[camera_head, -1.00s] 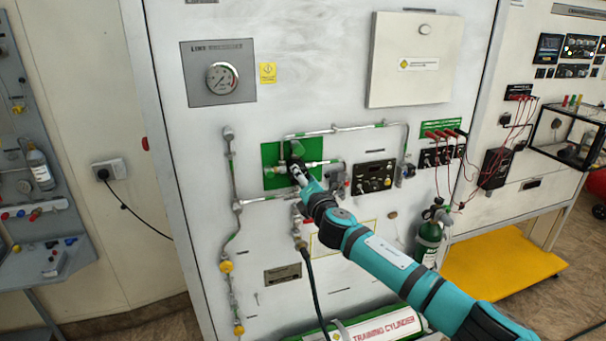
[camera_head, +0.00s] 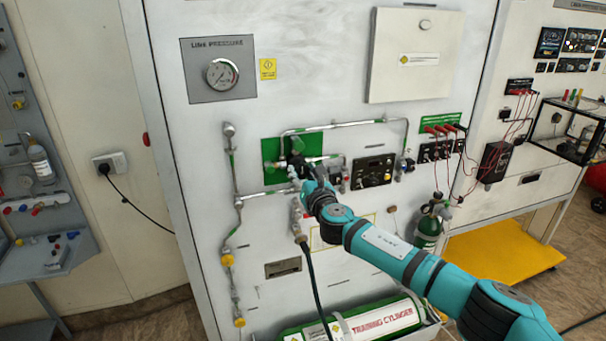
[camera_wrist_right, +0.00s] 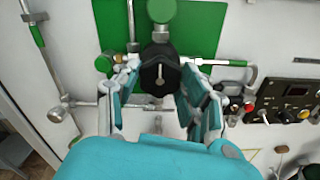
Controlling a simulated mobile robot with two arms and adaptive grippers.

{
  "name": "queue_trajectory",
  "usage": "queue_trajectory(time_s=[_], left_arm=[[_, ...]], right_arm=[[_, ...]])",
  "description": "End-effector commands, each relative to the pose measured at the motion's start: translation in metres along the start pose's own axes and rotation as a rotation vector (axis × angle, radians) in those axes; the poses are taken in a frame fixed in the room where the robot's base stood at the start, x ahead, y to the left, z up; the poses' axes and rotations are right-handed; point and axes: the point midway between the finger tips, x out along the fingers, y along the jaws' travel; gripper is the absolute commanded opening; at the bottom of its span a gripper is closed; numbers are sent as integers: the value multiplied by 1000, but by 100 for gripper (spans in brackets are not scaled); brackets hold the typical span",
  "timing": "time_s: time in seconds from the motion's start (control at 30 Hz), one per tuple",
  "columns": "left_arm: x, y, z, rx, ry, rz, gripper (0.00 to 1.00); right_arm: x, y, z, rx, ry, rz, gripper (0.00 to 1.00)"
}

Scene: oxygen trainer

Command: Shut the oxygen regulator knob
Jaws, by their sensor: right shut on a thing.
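A dark round knob (camera_wrist_right: 160,74) with a light pointer line sits in front of the green plate (camera_head: 314,146) on the white panel. My right gripper (camera_wrist_right: 160,76) has its two fingers on either side of this knob and is shut on it. In the head view, my right gripper (camera_head: 298,168) is at the lower part of the green plate and hides most of the knob. A round green part (camera_wrist_right: 162,11) sits just above the knob. The pressure gauge (camera_head: 222,74) is at the upper left of the panel. My left gripper is not in view.
Metal pipes (camera_head: 340,126) run around the plate. A small black control box (camera_head: 373,172) is to the right of it. A dark hose (camera_head: 315,280) hangs below, above the training cylinder (camera_head: 385,318). A green bottle (camera_head: 428,232) stands at right.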

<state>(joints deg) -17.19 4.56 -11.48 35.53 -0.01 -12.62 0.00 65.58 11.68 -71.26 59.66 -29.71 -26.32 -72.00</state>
Motion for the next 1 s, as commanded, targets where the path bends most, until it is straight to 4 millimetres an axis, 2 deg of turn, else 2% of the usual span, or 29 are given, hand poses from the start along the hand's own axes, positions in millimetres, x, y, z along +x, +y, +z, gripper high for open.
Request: queue_trajectory(time_s=[0.5, 0.53, 0.7, 1.0], left_arm=[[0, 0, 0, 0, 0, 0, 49], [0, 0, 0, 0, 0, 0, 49], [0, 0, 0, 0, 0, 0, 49], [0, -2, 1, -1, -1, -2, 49]], right_arm=[[-1, -1, -4, -22, 5, 0, 10], [-1, -1, -4, -22, 5, 0, 44], [0, 0, -2, -21, 3, 0, 66], [-1, 0, -1, -20, 1, 0, 66]])
